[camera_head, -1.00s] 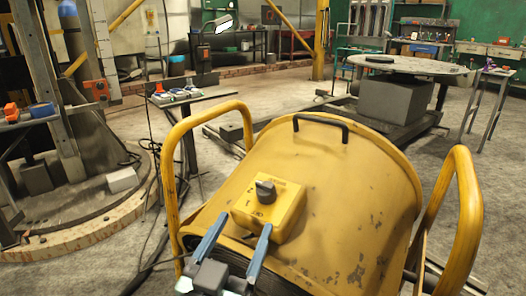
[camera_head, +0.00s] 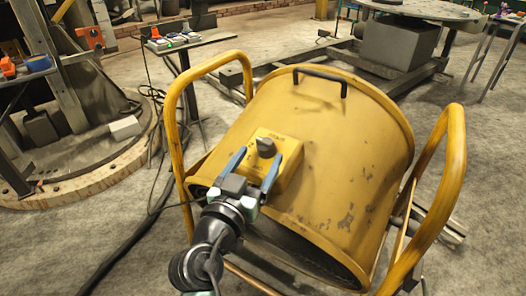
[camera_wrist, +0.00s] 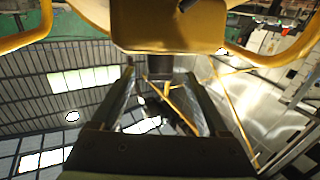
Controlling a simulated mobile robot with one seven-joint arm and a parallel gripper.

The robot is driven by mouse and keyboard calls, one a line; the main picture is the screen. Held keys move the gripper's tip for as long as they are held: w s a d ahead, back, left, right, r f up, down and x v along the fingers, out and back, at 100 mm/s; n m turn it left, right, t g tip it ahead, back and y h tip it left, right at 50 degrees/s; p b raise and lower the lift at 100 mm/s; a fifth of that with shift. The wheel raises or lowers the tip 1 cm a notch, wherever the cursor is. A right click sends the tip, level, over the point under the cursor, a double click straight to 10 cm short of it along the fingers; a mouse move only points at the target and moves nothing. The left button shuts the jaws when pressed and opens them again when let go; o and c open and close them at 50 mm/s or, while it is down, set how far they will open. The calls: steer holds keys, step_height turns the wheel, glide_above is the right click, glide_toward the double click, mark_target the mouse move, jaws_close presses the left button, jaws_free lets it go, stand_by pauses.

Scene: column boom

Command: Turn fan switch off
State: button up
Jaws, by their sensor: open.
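The fan (camera_head: 335,165) is a large yellow drum in a tubular frame. A yellow switch box (camera_head: 290,175) sits on its upper side. A dark grey rotary knob (camera_head: 266,147) stands on the box's top face. My gripper (camera_head: 257,165) is open, with its two blue fingers apart at the near side of the box, pointing toward the knob. I cannot tell whether the fingers touch the box. In the wrist view the underside or near face of the box (camera_wrist: 168,25) fills the top middle, with the fingers below it. The knob is mostly hidden there.
Yellow tube handles rise at the fan's left (camera_head: 172,120) and right (camera_head: 455,180). A black handle (camera_head: 320,75) is on top of the drum. A small table (camera_head: 190,42) with coloured buttons stands behind left. Dark cables lie on the floor at left.

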mark_target(263, 152)
steer(key=shift+x, duration=1.6)
jaws_close()
